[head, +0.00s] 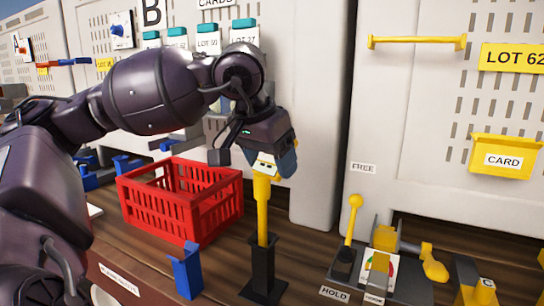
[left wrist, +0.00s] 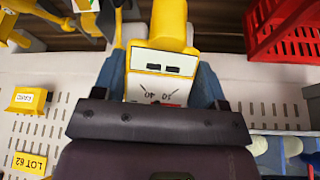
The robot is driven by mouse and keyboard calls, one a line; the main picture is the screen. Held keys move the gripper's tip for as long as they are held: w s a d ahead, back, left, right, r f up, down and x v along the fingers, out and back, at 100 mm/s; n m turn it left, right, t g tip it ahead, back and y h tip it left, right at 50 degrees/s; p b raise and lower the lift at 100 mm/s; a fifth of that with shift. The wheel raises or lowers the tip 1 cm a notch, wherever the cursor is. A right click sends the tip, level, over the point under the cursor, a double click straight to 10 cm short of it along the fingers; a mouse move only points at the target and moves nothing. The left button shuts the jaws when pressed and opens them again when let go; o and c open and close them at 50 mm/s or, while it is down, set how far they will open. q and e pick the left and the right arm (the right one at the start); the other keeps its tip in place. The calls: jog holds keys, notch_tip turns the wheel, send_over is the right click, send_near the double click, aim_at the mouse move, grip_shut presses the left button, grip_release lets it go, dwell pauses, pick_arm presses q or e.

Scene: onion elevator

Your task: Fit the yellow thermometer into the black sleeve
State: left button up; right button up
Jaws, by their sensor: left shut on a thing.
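The yellow thermometer (head: 262,205) hangs upright with its stem pointing down, its head held in my left gripper (head: 275,160). The left wrist view shows the thermometer's white face (left wrist: 155,85) between the blue fingers (left wrist: 160,80), which are shut on it. The black sleeve (head: 263,268) stands upright on the wooden bench, directly below the thermometer. The stem's lower end meets the sleeve's mouth and its tip is hidden there; I cannot tell how deep it sits. The sleeve does not show clearly in the left wrist view. My right gripper is not in view.
A red crate (head: 185,212) stands left of the sleeve, and a blue holder (head: 186,272) stands close on its left. To the right are a yellow-knobbed lever (head: 350,225) and a yellow clamp fixture (head: 380,265). Grey perforated panels (head: 400,110) rise behind the bench.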

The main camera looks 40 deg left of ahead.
pick_arm(q)
jog(key=shift+f, duration=0.9)
jog(key=shift+f+b, duration=0.35)
jog(key=shift+f, duration=0.7)
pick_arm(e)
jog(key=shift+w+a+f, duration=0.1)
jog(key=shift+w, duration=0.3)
pick_arm(q)
jog(key=shift+f, duration=0.15)
jog(key=o, duration=1.4)
jog(key=shift+c, duration=0.2)
